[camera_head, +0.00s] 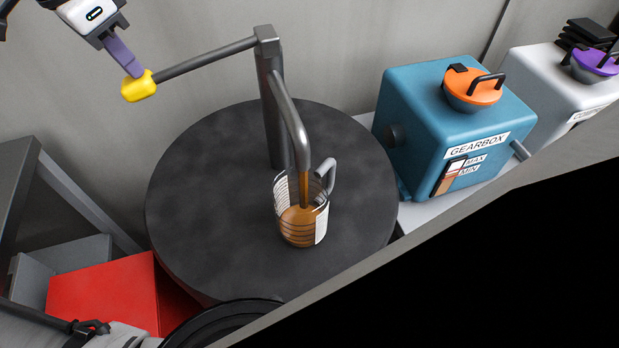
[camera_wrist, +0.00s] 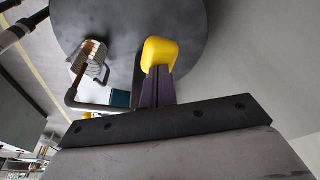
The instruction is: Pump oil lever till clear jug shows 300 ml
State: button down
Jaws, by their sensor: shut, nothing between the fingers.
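The oil pump stands on a dark round drum top (camera_head: 190,215), with a grey post and a lever (camera_head: 205,58) reaching left to a yellow knob (camera_head: 138,86). My gripper (camera_head: 132,68) is shut and empty, its purple fingertips at the top of the yellow knob. In the wrist view the fingers (camera_wrist: 158,85) meet the knob (camera_wrist: 159,53); I cannot tell if they press on it. The clear jug (camera_head: 318,212) stands under the curved spout (camera_head: 295,125), with brown oil in its lower part and oil showing at the spout. Its marks are too small to read. The jug also shows in the wrist view (camera_wrist: 92,62).
A blue gearbox (camera_head: 445,120) with an orange cap and a MAX/MIN gauge stands right of the drum. A white box (camera_head: 550,85) with a purple cap is behind it. A red box (camera_head: 105,292) lies at lower left. A grey wall is behind the lever.

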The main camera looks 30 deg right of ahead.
jog(key=shift+f, duration=0.3)
jog(key=w+d+p+v, duration=0.1)
jog(key=d+p+v, duration=0.1)
jog(key=p+v, duration=0.8)
jog(key=shift+r, duration=0.25)
jog(key=shift+f, duration=0.1)
jog(key=shift+s+a+f+b+x, duration=0.15)
jog(key=shift+a+b+x, duration=0.2)
jog(key=shift+b+x, duration=0.85)
jog(key=shift+s+a+f+b+x, duration=0.1)
jog(key=shift+a+b+x, duration=0.25)
jog(key=shift+x, duration=1.6)
jog(key=shift+s+a+f+b+x, duration=0.15)
jog(key=shift+a+b+x, duration=0.2)
jog(key=shift+b+x, duration=0.85)
notch_tip(320, 180, up, 2)
jog(key=p, duration=0.4)
jog(key=shift+d+r, duration=0.1)
jog(key=shift+r, duration=0.05)
jog(key=shift+d+p+v, duration=0.25)
jog(key=shift+p+v, duration=0.7)
jog(key=shift+v, duration=0.25)
jog(key=shift+w+d+v, duration=0.1)
jog(key=shift+d+v, duration=0.05)
jog(key=shift+v, duration=0.65)
jog(key=shift+w+d+v, duration=0.1)
jog(key=shift+d+v, duration=0.1)
jog(key=shift+v, duration=0.55)
jog(key=shift+d+v, duration=0.15)
jog(key=shift+v, duration=0.65)
